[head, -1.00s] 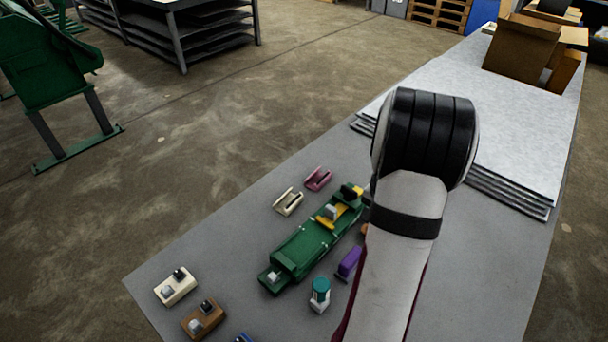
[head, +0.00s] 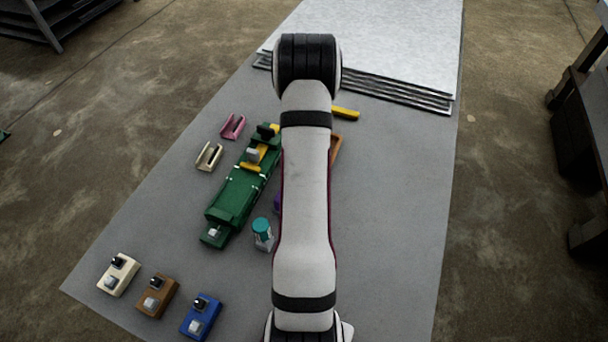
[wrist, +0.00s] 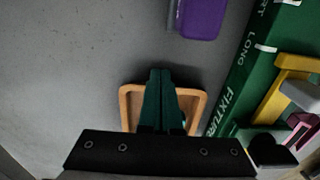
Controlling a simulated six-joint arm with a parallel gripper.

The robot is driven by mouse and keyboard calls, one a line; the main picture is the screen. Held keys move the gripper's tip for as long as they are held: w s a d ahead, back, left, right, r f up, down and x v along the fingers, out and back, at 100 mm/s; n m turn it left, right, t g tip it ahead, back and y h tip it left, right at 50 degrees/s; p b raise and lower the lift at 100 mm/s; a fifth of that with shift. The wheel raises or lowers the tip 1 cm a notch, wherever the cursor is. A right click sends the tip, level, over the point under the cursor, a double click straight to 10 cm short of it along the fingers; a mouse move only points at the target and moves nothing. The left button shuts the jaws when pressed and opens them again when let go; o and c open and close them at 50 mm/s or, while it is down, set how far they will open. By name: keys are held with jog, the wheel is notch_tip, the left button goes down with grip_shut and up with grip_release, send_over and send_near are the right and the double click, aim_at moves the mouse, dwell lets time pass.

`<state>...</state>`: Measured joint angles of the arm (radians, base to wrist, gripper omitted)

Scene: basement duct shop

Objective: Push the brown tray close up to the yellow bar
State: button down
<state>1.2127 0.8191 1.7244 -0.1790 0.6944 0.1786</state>
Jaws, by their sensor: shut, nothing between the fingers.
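The brown tray (wrist: 200,103) lies on the grey table under my gripper in the wrist view. In the head view only a strip of the tray (head: 336,150) shows to the right of my arm. The yellow bar (head: 346,113) lies a little beyond the tray, with a gap of bare table visible between them; it is partly hidden by my arm. My gripper (wrist: 160,73) has its dark green fingers shut together and empty, over the tray, with the tips past one rim. I cannot tell whether they touch it. The head view hides the gripper behind the arm.
A green fixture (head: 236,190) with yellow parts lies left of the arm. A purple block (wrist: 202,18) sits near the tray. A teal-capped piece (head: 262,232) stands nearby. Stacked sheets (head: 370,60) lie beyond the yellow bar. The table's right side is clear.

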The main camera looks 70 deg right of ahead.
jog(key=d, duration=0.9)
jog(key=shift+d, duration=0.2)
